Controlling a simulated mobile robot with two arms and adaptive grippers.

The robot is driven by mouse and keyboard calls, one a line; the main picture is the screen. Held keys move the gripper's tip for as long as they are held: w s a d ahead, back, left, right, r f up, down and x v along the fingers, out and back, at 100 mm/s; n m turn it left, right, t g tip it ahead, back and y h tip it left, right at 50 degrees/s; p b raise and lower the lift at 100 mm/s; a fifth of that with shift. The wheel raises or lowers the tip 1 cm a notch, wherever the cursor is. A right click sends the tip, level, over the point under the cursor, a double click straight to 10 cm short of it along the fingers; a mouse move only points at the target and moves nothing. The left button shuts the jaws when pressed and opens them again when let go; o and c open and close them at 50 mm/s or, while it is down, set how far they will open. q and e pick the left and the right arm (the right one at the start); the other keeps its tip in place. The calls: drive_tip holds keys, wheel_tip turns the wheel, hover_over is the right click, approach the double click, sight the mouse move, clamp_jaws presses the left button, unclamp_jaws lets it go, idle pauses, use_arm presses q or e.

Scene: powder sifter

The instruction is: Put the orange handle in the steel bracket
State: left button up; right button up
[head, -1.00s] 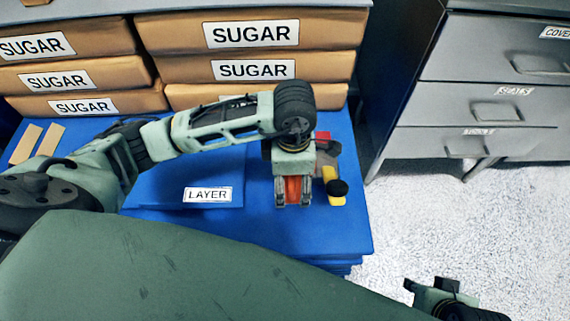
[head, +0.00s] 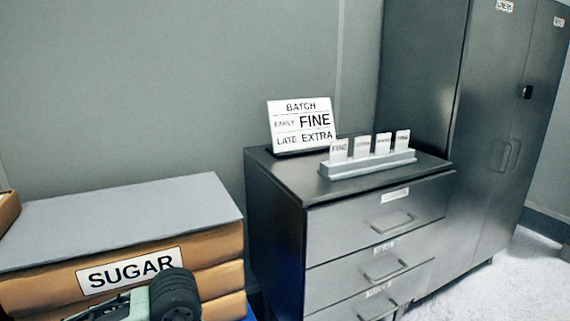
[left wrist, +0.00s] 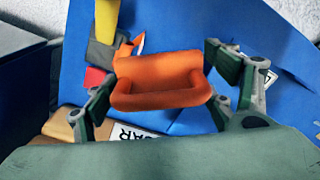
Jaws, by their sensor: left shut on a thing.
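The orange handle (left wrist: 160,85), a thick U-shaped loop, shows in the left wrist view between the two fingers of my left gripper (left wrist: 160,88). The gripper is shut on it. Below the handle are the blue surface and other items. The head view shows only part of my left arm at the bottom, not its gripper. My right gripper is in neither current view. I cannot make out a steel bracket in either view.
A grey drawer cabinet (head: 375,235) carries a BATCH sign (head: 302,127) and a grey rack of cards (head: 368,164). A tall cabinet (head: 490,130) stands to its right. A yellow-handled tool (left wrist: 106,18) lies on the blue surface (left wrist: 280,45).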

use_arm(q)
wheel_tip(320, 180, up, 9)
drive_tip(key=w+a+m, duration=0.3)
drive_tip(key=m, duration=0.8)
use_arm(e)
wheel_tip(320, 180, down, 12)
drive_tip(key=g+p, duration=0.1)
drive_tip(key=p, duration=1)
use_arm(q)
drive_tip(key=s+r+p, duration=0.4)
drive_tip(key=r+p, duration=0.2)
drive_tip(key=r, duration=0.3)
drive_tip(key=s+r+p, duration=0.4)
drive_tip(key=r+p, duration=0.2)
drive_tip(key=r, duration=0.4)
drive_tip(key=shift+s+d+r+m, duration=0.15)
drive_tip(key=shift+s+r+m, duration=0.1)
drive_tip(key=shift+r+m, duration=0.05)
use_arm(e)
drive_tip(key=s+d+f, duration=0.1)
drive_tip(key=s+f, duration=0.2)
drive_tip(key=s, duration=0.6)
drive_tip(key=s+d+f+g, duration=0.1)
drive_tip(key=s+f, duration=0.3)
drive_tip(key=s, duration=0.5)
drive_tip(key=shift+s+d+f+g, duration=0.3)
drive_tip(key=shift+s+d, duration=0.1)
drive_tip(key=shift+d, duration=0.1)
